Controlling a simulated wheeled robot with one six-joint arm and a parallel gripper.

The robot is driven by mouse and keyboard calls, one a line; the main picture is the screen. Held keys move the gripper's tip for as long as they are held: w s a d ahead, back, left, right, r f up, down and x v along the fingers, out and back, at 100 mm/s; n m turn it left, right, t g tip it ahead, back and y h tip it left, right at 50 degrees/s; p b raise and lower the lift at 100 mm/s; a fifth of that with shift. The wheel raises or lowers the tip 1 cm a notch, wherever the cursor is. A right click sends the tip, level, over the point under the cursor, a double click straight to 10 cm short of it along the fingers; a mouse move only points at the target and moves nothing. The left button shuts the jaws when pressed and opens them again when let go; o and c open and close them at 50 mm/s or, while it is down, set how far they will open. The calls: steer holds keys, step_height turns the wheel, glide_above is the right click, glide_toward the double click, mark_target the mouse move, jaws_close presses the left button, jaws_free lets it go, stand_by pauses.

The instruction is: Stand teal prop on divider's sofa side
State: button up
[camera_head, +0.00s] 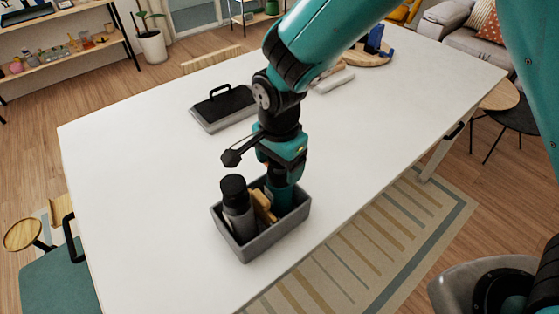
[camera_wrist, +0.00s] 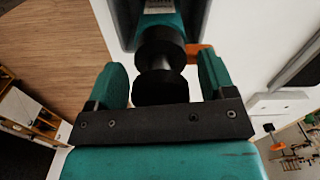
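A teal prop (camera_head: 280,193) stands in the grey bin (camera_head: 246,252) on the white table, directly below my gripper (camera_head: 281,172). My gripper hides its upper part in the head view. In the wrist view, the teal body (camera_wrist: 160,22) shows behind a black knobbed part with a grey neck (camera_wrist: 160,60). My gripper (camera_wrist: 163,72) is open, with one teal finger on each side of the black part and small gaps showing. A pale low bar (camera_head: 335,82) lies farther back on the table; I cannot tell if it is the divider.
A dark-capped grey bottle (camera_head: 236,205) and a tan wooden piece (camera_head: 264,206) crowd the bin. A black-handled grey tray (camera_head: 222,106) lies behind it. A round wooden board (camera_head: 368,58) bears a blue item. The sofa (camera_head: 455,30) is at the far right. The table's left is clear.

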steer(key=shift+r, duration=0.1)
step_height(320, 180, up, 12)
steer(key=b, duration=0.2)
steer(key=s+d+r+n+y, duration=0.2)
steer(key=s+d+n, duration=0.3)
steer(key=s+n, duration=0.3)
steer(key=s+d+r+n+y, duration=0.2)
steer(key=s+d+n, duration=0.4)
steer(key=s+n, duration=0.2)
steer(key=shift+d+r+n, duration=0.25)
steer(key=shift+r+n, duration=0.05)
